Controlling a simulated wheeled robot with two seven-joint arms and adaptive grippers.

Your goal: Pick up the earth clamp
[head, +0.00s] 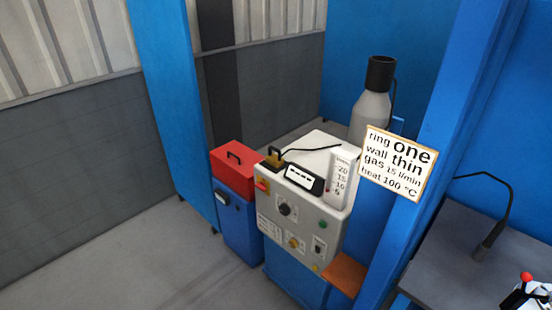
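A small brass-brown and dark object (274,158), which looks like the earth clamp, sits on the top left edge of the grey-white welding machine (300,215). A thin black cable runs from near it to the right across the machine's top. The clamp is small in the picture, so its jaws cannot be made out.
A red box (232,158) with a handle sits on a blue cabinet (238,225) left of the machine. A gas bottle (372,112) stands behind. A sign (398,163) hangs at a blue post. A grey table (470,260) holds a torch (489,241). The left floor is clear.

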